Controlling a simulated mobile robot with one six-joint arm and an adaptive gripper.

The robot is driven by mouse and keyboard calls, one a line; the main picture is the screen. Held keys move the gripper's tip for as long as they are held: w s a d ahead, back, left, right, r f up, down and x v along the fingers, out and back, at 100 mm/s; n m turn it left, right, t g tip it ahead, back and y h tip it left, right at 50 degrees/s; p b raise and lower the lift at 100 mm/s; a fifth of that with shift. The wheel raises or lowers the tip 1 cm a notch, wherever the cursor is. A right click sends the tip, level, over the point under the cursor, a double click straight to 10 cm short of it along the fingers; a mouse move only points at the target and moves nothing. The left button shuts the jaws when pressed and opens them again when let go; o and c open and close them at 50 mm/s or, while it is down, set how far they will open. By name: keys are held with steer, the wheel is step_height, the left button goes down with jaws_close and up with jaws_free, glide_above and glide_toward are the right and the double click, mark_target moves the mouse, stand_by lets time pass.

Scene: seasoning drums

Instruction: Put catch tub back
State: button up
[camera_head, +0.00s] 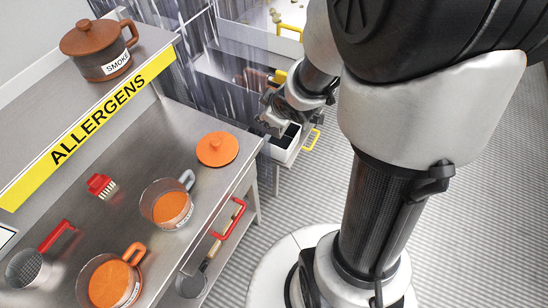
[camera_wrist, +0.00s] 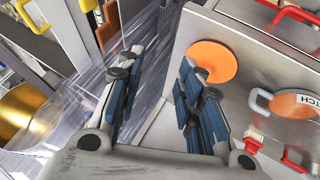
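The catch tub (camera_head: 172,208) is a clear tub with a grey handle and orange contents, standing upright on the steel counter (camera_head: 135,160). In the wrist view it shows at the right edge (camera_wrist: 298,104), its label ending in "TCH". An orange round lid (camera_head: 217,149) lies flat on the counter beyond it; it also shows in the wrist view (camera_wrist: 212,61). My gripper (camera_head: 268,122) is past the counter's far end, by the strip curtain, apart from the tub. In the wrist view my gripper (camera_wrist: 160,65) has its fingers spread with nothing between them.
A second tub (camera_head: 110,281) with an orange handle, a red brush (camera_head: 101,186) and a red-handled strainer (camera_head: 30,265) are on the counter. A brown lidded pot (camera_head: 98,48) stands on the "ALLERGENS" shelf. A grey drawer unit (camera_head: 285,145) is below my gripper. The floor at right is clear.

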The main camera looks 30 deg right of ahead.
steer(key=s+r+m+h, duration=0.25)
steer(key=s+r, duration=0.25)
steer(key=r, duration=0.3)
steer(key=s+a+r+m+g+y, duration=0.1)
steer(key=s+a+r+m, duration=0.1)
steer(key=s+a, duration=0.3)
steer(key=s+a+r+m+g+y, duration=0.2)
steer(key=s+a+r, duration=0.2)
steer(key=s, duration=0.7)
steer(key=shift+s+a, duration=0.35)
steer(key=shift+a, duration=0.25)
steer(key=shift+f, duration=0.1)
steer(key=shift+f+b, duration=0.9)
steer(key=shift+b, duration=0.05)
